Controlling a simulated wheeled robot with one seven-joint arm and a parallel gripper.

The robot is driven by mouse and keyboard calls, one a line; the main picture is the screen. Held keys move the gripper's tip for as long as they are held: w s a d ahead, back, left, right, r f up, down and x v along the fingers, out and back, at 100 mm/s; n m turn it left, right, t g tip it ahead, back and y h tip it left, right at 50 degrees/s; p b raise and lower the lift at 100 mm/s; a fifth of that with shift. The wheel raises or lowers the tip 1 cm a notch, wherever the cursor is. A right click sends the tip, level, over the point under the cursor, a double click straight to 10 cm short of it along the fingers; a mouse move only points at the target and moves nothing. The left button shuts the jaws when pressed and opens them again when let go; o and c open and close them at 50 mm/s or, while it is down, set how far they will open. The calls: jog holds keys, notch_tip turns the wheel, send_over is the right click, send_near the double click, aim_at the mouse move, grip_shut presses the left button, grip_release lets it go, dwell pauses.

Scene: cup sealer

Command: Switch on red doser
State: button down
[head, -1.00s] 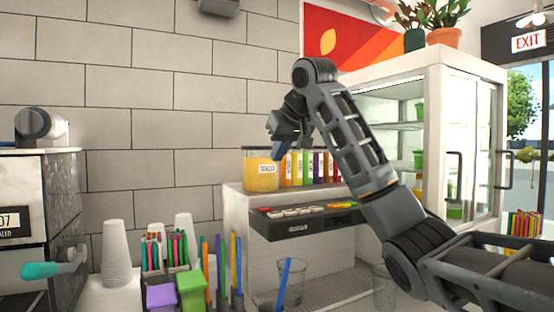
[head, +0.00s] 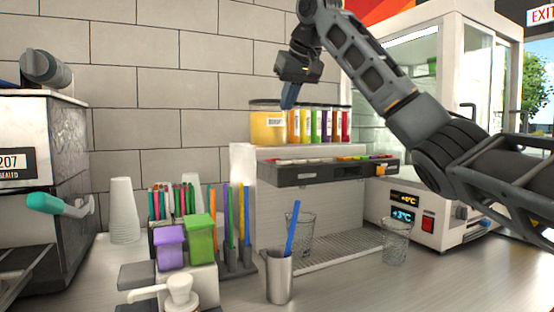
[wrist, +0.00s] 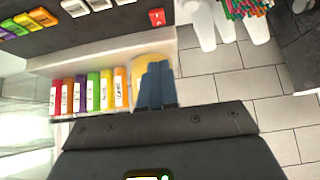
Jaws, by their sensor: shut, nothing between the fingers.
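The doser machine (head: 330,172) has a dark front panel with a row of small coloured buttons on top; the panel also shows in the wrist view (wrist: 110,30). Upright coloured tubes stand behind it, with a red tube (head: 346,125) at the right end, seen at the left end in the wrist view (wrist: 57,98). A red button (wrist: 156,17) sits on the panel in the wrist view. My gripper (head: 289,97) is shut and empty, pointing down above the yellow jar (head: 268,125). Its blue fingers (wrist: 157,84) overlap the jar in the wrist view. They touch no button.
Glasses (head: 300,235) stand at the drip tray. A metal cup (head: 279,278) with a blue straw, pen holders and purple and green boxes stand in front left. A fridge (head: 400,75) is behind right. A cabinet with a red switch (head: 428,224) stands below it.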

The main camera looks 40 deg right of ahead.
dwell(0.4)
jog(key=p+x, duration=0.1)
jog(key=x, duration=0.8)
jog(key=shift+w+d+f, duration=0.1)
jog(key=shift+w+f, duration=0.1)
jog(key=shift+f, duration=0.1)
notch_tip(320, 180, down, 3)
jog(key=shift+s+f+p, duration=0.1)
jog(key=shift+s+p, duration=0.05)
jog(key=shift+p, duration=0.2)
jog(key=shift+f, duration=0.45)
